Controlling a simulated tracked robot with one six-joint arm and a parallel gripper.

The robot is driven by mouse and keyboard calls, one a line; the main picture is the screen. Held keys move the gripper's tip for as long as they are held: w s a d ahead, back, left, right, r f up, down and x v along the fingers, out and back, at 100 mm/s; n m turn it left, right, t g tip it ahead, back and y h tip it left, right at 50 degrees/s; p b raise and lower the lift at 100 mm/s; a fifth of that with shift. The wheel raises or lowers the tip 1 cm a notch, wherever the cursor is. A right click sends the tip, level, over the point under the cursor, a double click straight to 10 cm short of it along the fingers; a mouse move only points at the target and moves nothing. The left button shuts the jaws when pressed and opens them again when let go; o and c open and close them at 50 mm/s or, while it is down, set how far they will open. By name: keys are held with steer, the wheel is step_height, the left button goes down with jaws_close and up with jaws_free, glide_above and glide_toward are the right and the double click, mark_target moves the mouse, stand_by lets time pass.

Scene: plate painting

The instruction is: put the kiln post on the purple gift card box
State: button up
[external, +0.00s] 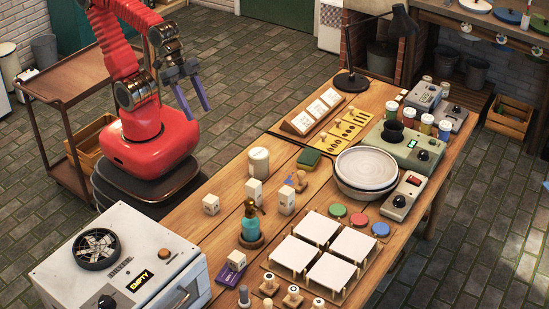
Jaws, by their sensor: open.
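My gripper (196,108) is open and empty, with its two purple-grey fingers spread, high beside the left edge of the wooden table. The purple gift card box (230,276) appears to be the small purple item with a pale label near the table's front left, beside the oven-like unit. I cannot tell for certain which piece is the kiln post. A small grey cylinder (243,296) stands at the front. My gripper is well apart from all of these.
A white canister (259,161), a stack of bowls (367,168) and white tiles on stands (324,264) crowd the table. A white-grey oven-like unit (125,262) fills the near left.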

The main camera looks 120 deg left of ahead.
steer(key=s+a+g+y, duration=0.1)
steer(key=s+a, duration=0.2)
steer(key=s, duration=0.2)
steer(key=shift+s+a+n, duration=0.2)
steer(key=shift+s+n, duration=0.05)
steer(key=shift+n, duration=0.05)
